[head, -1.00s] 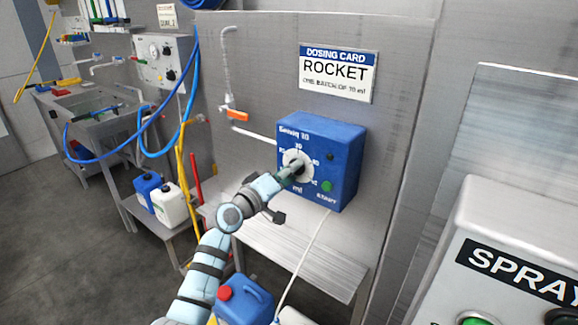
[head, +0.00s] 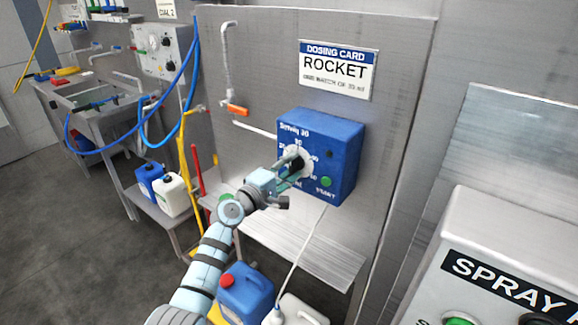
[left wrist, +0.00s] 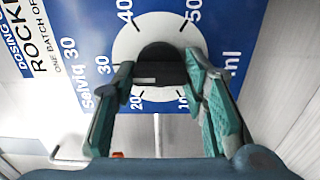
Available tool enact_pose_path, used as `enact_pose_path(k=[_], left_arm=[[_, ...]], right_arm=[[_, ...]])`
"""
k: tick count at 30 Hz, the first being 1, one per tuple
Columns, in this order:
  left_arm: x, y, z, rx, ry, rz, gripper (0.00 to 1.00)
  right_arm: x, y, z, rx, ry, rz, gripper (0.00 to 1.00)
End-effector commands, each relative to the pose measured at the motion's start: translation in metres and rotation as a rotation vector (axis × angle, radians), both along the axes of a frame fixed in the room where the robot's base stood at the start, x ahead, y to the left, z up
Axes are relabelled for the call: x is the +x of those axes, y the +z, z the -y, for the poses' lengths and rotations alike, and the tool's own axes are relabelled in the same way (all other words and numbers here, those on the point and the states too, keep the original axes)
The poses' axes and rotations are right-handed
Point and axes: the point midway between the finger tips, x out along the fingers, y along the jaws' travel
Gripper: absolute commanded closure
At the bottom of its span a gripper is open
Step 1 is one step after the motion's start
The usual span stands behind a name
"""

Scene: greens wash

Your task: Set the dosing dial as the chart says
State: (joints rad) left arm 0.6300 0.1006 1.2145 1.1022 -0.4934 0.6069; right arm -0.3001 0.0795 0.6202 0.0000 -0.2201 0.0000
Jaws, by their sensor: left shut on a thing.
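The dial's black knob (left wrist: 170,66) shows in the left wrist view, ringed by marks 10 to 50. A pale mark sits at one side of the knob, near the 20 and 30 side. My left gripper (head: 298,166) is shut on the knob, with its teal fingers (left wrist: 160,78) on either side. The dosing card (head: 338,70) above reads ROCKET; its small batch figure is blurred. My right gripper is not in view.
A grey spray box (head: 500,260) stands close at the right. Blue hoses, a sink (head: 100,100) and more jugs (head: 160,188) are at the left.

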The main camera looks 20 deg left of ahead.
Motion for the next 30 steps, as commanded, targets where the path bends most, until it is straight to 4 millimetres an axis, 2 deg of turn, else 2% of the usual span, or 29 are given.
enact_pose_path(k=[11, 12, 15, 16, 26, 30], left_arm=[[0.0, -0.002, 0.0, -0.004, 0.0, -0.005, 0.88], [0.0, -0.002, 0.0, -0.004, 0.0, -0.005, 0.59], [0.0, -0.002, 0.0, -0.004, 0.0, -0.005, 0.43], [0.0, -0.002, 0.0, -0.004, 0.0, -0.005, 0.4], [-0.003, -0.001, -0.001, -0.003, 0.0, -0.002, 0.4], [-0.023, -0.002, -0.01, -0.001, 0.001, -0.002, 0.4]], right_arm=[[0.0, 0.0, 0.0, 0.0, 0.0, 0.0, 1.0], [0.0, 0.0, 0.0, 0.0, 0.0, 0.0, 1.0], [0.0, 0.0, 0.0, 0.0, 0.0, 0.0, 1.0], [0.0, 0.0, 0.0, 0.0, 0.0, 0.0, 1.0], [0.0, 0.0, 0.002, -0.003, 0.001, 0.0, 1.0], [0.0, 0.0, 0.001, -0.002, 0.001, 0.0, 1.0]])
